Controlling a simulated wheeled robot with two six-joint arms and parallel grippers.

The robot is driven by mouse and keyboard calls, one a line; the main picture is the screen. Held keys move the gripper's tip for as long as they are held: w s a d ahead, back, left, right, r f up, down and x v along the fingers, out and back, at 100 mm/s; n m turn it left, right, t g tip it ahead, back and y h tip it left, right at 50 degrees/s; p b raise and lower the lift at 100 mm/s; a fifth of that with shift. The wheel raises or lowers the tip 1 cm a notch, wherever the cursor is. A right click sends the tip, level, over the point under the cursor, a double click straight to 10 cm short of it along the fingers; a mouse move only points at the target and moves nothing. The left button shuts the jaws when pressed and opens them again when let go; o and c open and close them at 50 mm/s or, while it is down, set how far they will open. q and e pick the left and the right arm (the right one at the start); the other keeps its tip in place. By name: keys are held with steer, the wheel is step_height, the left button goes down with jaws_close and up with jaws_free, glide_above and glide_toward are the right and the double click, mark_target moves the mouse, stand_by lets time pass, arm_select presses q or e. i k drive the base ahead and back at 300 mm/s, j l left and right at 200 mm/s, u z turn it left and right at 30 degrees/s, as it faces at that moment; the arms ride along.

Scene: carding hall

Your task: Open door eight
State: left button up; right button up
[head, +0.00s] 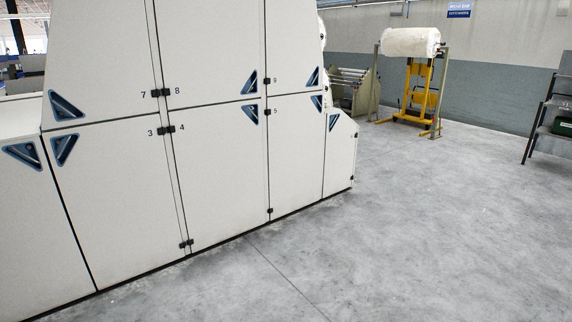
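Door eight (207,48) is the cream upper panel right of the number 8 in the head view, and it looks shut. Its top is cut off by the frame edge. Its blue triangular recessed handle (250,82) is at its lower right corner. A black hinge (165,92) is at its lower left, between the numbers 7 and 8. Door four (215,178) is directly below it and looks shut. Neither of my grippers is in view.
Other cream doors of the machine, such as door three (115,205), look shut. Grey concrete floor (400,230) is clear in front and to the right. A yellow lift stand (420,90) with a white roll (410,42) stands behind. A dark shelf rack (545,120) is far right.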

mark_target(209, 50)
steer(key=i, duration=2.55)
